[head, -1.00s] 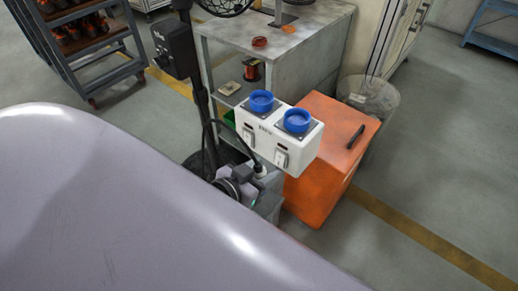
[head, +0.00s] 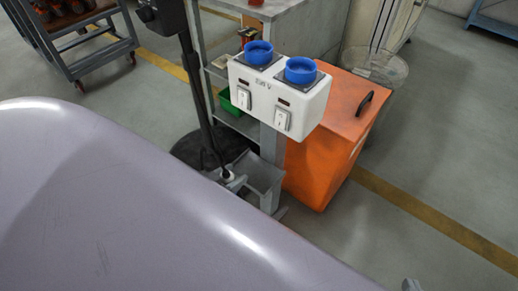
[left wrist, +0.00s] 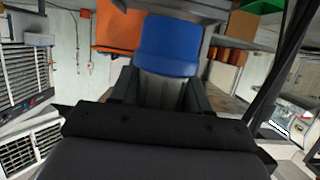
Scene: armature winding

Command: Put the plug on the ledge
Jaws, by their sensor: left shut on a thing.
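The plug shows in the left wrist view as a blue head (left wrist: 168,45) on a grey ridged body. My left gripper (left wrist: 160,90) is shut on that grey body. In the head view my left gripper (head: 236,184) is low, mostly hidden behind the lilac surface in front. A pale end with a dark cable shows there, and the blue head is hidden. A grey tray-like ledge (head: 264,178) stands just right of the gripper, below the white socket box (head: 275,105). Whether the plug touches the ledge cannot be told. A small grey tip, perhaps my right gripper (head: 411,285), shows at the bottom edge.
The socket box has two blue round sockets (head: 300,70) on top and switches in front. An orange bin (head: 335,140) stands right behind it, with a wire basket (head: 378,65). A dark post (head: 196,90) rises at the left. Floor at right is clear.

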